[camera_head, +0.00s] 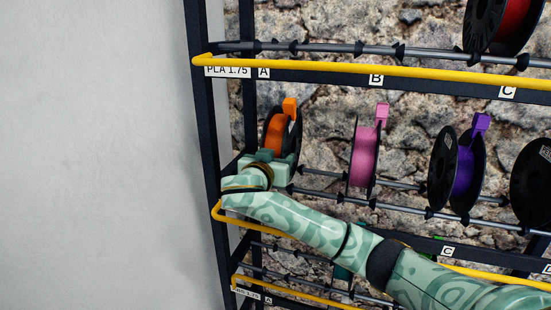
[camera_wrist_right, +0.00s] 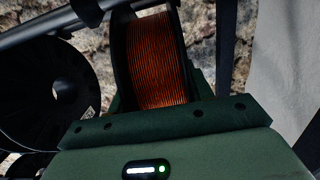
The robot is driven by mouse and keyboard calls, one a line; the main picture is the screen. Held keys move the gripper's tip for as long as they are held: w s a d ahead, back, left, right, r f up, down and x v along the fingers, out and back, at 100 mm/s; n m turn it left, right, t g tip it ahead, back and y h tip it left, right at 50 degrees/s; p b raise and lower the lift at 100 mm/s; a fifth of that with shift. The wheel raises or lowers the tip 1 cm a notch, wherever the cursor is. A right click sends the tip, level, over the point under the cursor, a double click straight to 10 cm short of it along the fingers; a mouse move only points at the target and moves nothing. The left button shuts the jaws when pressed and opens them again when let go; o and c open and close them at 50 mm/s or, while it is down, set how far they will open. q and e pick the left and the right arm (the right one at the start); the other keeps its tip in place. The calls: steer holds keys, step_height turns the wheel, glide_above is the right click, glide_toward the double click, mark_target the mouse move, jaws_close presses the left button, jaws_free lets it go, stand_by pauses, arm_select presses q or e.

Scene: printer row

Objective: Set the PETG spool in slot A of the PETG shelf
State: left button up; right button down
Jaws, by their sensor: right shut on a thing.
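An orange spool (camera_head: 273,132) with black flanges and an orange tab (camera_head: 290,107) stands upright at the far left of the middle shelf, below the letter A of the shelf above. My right gripper (camera_head: 268,157) is shut on it from the front, low on the spool. In the right wrist view the orange windings (camera_wrist_right: 155,60) fill the space ahead of the green gripper body (camera_wrist_right: 160,150). The spool's material label is not visible, and my arm hides the middle shelf's left labels. I cannot tell whether the spool rests on the rails. My left gripper is not in view.
A pink spool (camera_head: 362,160) and a purple spool (camera_head: 465,172) stand to the right on the same rails. The upper shelf has a yellow front bar (camera_head: 330,67) and a PLA 1.75 label (camera_head: 227,71). A dark upright post (camera_head: 205,130) bounds the left.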

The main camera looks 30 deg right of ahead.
steer(key=shift+w+r, duration=0.1)
steer(key=shift+w, duration=0.05)
steer(key=c, duration=0.5)
jaws_free()
steer(key=shift+s+a+f, duration=0.2)
steer(key=b+v, duration=0.1)
steer(key=v, duration=0.4)
steer(key=b+v, duration=0.1)
steer(key=v, duration=0.4)
steer(key=b+v, duration=0.2)
steer(key=v, duration=0.4)
steer(key=shift+r, duration=0.25)
